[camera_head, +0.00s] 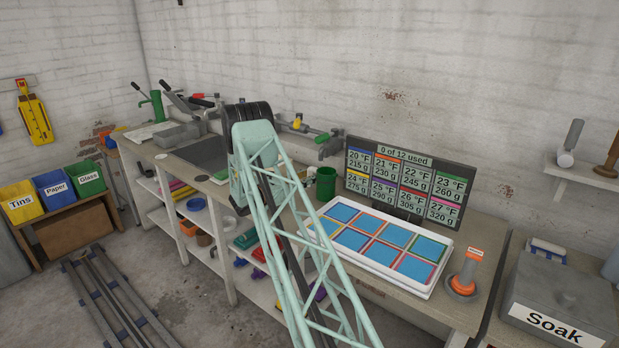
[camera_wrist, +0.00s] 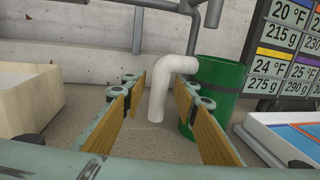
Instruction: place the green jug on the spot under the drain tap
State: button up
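The green jug (camera_head: 326,183) stands upright on the bench, left of the white tray. It also shows in the wrist view (camera_wrist: 222,88), with a white hooked handle (camera_wrist: 160,90) that seems to belong to it. My gripper (camera_wrist: 160,98) is open, its wood-faced fingers on either side of the handle with gaps visible. In the head view my arm hides the gripper. A grey tap-like fitting (camera_head: 330,143) is on the wall behind the jug, and grey pipes (camera_wrist: 193,30) hang at the top of the wrist view. I cannot make out a marked spot under it.
A white tray (camera_head: 440,278) with blue squares is right of the jug, before a display board (camera_head: 400,160). An orange-handled tool (camera_head: 466,272) stands at the tray's right end. A pale block (camera_wrist: 28,95) is left of my gripper. Speckled benchtop (camera_wrist: 135,140) shows between the fingers.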

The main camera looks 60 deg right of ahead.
jog(key=shift+r, duration=0.15)
jog(key=shift+a, duration=0.1)
jog(key=v, duration=1.1)
jog(key=shift+w+a+p, duration=0.15)
jog(key=shift+a+p, duration=0.2)
dwell(0.3)
